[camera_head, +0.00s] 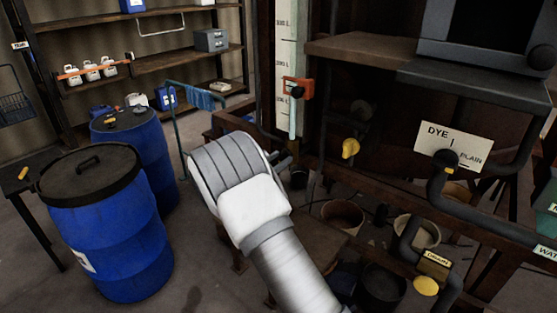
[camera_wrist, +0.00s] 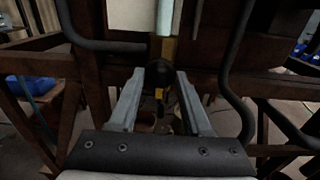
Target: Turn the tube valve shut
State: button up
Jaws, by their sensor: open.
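The clear sight tube (camera_head: 293,122) runs down beside a white scale in the head view. It also shows at the top of the wrist view (camera_wrist: 165,16). Below it in the wrist view is the tube valve, with a brass-coloured block (camera_wrist: 163,48) and a small yellow part (camera_wrist: 159,94) under a dark round body. My gripper (camera_wrist: 160,78) is open, and the valve appears between its fingers; I cannot tell whether they touch it. In the head view my gripper (camera_head: 283,161) is mostly hidden behind my white wrist, which also covers the valve.
An orange clip (camera_head: 297,88) is on the scale. A yellow handle (camera_head: 350,148), a DYE/PLAIN plate (camera_head: 455,146) and a DRAIN valve (camera_head: 426,285) are to the right. Blue barrels (camera_head: 108,235) stand left. Dark pipes (camera_wrist: 237,70) flank my fingers in the wrist view.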

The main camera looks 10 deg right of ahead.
grip_shut()
jog(key=shift+f+m+b, duration=0.2)
jog(key=shift+m+b, duration=0.1)
jog(key=shift+b, duration=0.35)
jog(key=shift+f+m+b, duration=0.2)
jog(key=shift+m+b, duration=0.3)
jog(key=shift+b, duration=0.55)
jog(key=m+b, duration=0.8)
jog(key=b, duration=0.5)
jog(key=m+b, duration=0.8)
jog(key=b, duration=0.6)
jog(key=shift+s+d, duration=0.15)
jog(key=shift+r+b, duration=0.1)
jog(key=shift+b, duration=0.25)
grip_release()
